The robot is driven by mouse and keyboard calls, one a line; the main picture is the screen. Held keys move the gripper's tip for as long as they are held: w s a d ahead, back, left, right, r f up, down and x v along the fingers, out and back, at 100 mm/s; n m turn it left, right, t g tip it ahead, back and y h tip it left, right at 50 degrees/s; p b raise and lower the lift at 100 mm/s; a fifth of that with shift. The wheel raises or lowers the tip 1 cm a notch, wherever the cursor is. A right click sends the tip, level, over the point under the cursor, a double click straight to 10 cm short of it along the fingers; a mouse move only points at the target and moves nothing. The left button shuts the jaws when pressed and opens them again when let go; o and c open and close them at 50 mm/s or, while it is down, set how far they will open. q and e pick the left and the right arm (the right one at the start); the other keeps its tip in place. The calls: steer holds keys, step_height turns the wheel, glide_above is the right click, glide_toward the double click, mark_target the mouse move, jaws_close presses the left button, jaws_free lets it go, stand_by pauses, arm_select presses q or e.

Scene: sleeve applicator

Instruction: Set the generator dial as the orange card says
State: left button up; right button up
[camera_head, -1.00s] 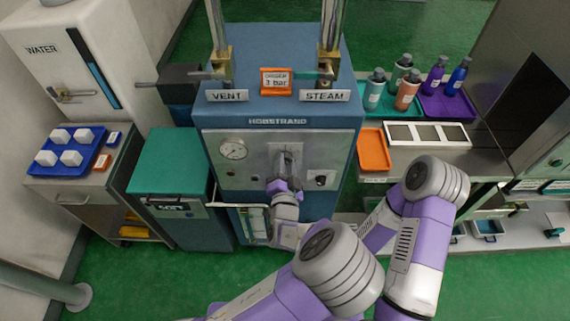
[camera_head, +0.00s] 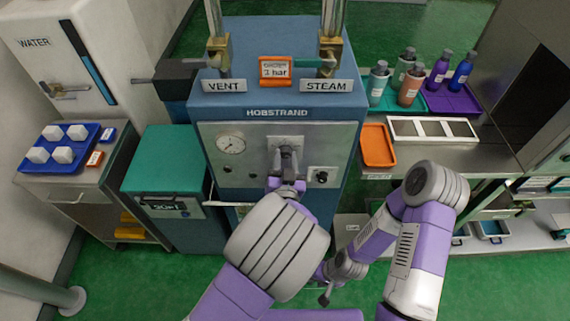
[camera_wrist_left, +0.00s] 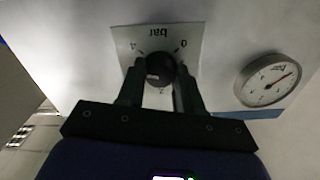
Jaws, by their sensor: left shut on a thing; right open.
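The generator (camera_head: 275,97), marked HOBSTRAND, stands in the middle. The orange card (camera_head: 275,70) on its top reads "3 bar". My left gripper (camera_head: 287,158) is at the front panel, and its arm covers part of it. In the left wrist view my left gripper (camera_wrist_left: 160,85) is shut on the black dial (camera_wrist_left: 160,69). The gauge (camera_wrist_left: 268,80) has a red needle and also shows in the head view (camera_head: 231,145). My right gripper (camera_head: 325,296) is open, low and away from the panel.
A black knob (camera_head: 322,176) sits right of the dial. VENT (camera_head: 224,85) and STEAM (camera_head: 326,86) valves stand above. An orange tray (camera_head: 378,146) and several bottles lie to the right. A teal-lidded bin (camera_head: 165,160) and a blue tray (camera_head: 78,172) are to the left.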

arm_select(q)
steer(key=n+b, duration=0.4)
steer(key=shift+f+n, duration=0.15)
steer(key=shift+n, duration=0.15)
steer(key=shift+n+b, duration=1.25)
steer(key=shift+n, duration=0.05)
steer(key=shift+r, duration=0.2)
steer(key=o, duration=1)
steer(key=shift+o, duration=0.2)
steer(key=shift+d, duration=0.1)
steer(key=s+p, duration=0.1)
steer(key=s, duration=0.6)
steer(key=shift+s, duration=0.3)
